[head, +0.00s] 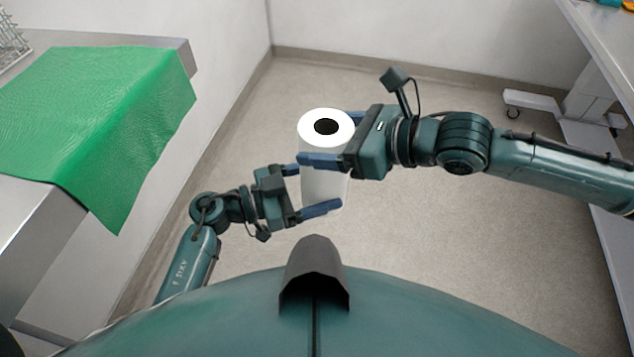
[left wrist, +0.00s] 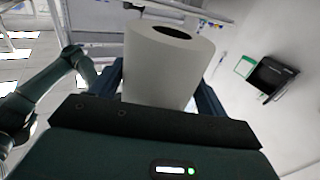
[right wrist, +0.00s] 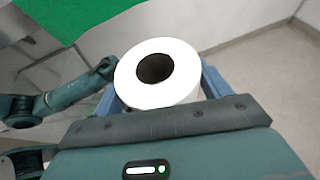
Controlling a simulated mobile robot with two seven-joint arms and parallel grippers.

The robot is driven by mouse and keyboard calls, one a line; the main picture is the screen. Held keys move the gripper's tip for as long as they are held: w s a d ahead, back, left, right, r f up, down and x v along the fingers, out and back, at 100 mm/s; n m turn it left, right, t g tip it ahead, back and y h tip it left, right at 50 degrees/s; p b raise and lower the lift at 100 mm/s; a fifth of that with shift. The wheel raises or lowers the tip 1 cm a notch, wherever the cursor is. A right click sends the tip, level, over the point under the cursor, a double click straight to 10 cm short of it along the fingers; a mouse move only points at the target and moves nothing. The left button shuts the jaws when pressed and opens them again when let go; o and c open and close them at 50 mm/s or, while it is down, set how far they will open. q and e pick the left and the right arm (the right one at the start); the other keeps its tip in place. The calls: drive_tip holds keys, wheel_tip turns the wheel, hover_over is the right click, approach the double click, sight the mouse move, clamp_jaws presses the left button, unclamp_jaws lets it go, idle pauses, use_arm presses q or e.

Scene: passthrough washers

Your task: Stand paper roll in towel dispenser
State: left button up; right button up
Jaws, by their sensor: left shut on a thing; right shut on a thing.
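The white paper roll (head: 325,143), with a dark round core hole on top, is upright in mid-air in front of me. My right gripper (head: 325,137) is shut on its upper part from the right, with blue fingers on either side. My left gripper (head: 319,188) is shut on its lower part from the left. The roll also shows between the fingers in the left wrist view (left wrist: 165,70) and the right wrist view (right wrist: 190,90). A dark box (left wrist: 270,78) on the wall in the left wrist view may be the towel dispenser; I cannot tell for sure.
A metal table (head: 165,44) with a green cloth (head: 100,115) stands at the left. A wire rack (head: 12,42) sits at its far corner. Another table on white wheeled legs (head: 585,95) stands at the right. The floor between is clear.

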drive_tip(key=o, duration=1.6)
